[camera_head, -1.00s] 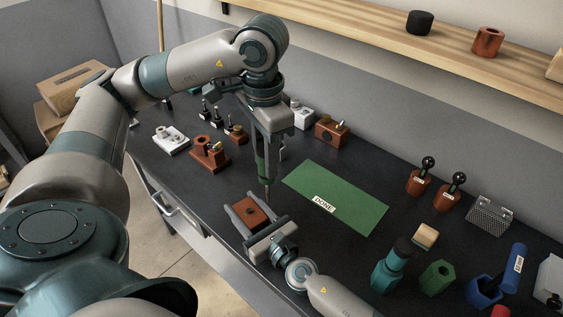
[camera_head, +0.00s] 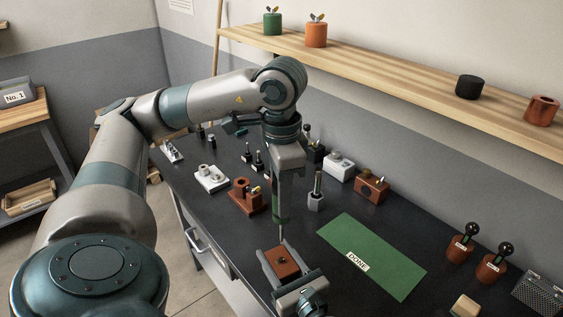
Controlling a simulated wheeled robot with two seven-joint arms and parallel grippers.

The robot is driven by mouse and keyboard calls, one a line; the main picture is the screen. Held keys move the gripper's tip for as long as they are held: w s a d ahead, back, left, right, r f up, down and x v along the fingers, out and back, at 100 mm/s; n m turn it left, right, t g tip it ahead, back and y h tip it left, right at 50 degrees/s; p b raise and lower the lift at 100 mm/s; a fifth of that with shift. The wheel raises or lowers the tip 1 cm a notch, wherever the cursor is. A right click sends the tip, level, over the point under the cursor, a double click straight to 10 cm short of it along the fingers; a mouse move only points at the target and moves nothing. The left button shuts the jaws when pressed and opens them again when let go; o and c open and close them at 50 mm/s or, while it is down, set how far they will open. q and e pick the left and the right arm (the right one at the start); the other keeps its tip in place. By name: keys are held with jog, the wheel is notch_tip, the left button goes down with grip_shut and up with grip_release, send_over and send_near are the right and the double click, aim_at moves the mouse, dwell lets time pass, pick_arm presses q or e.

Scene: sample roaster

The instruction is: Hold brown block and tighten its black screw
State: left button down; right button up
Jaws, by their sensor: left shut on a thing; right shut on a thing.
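The brown block (camera_head: 286,270) is at the front edge of the dark bench. My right gripper (camera_head: 281,259) is shut on it, with one finger along each side. A small dark spot on the block's top (camera_head: 282,260) may be the black screw; it is too small to be sure. My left gripper (camera_head: 278,196) is above the block, pointing down, and is shut on a screwdriver (camera_head: 275,212) with a green handle. The screwdriver is upright and its thin shaft reaches down to the block's far side; I cannot tell whether the tip touches.
A green mat marked DONE (camera_head: 375,257) lies bare to the right of the block. A grey hex-based post (camera_head: 316,197), a brown fixture (camera_head: 245,197) and a white fixture (camera_head: 211,179) stand behind. Brown pots with black knobs (camera_head: 461,247) stand at right. A wooden shelf (camera_head: 400,75) runs above.

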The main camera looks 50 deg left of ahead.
pick_arm(q)
jog(key=shift+f, duration=2.35)
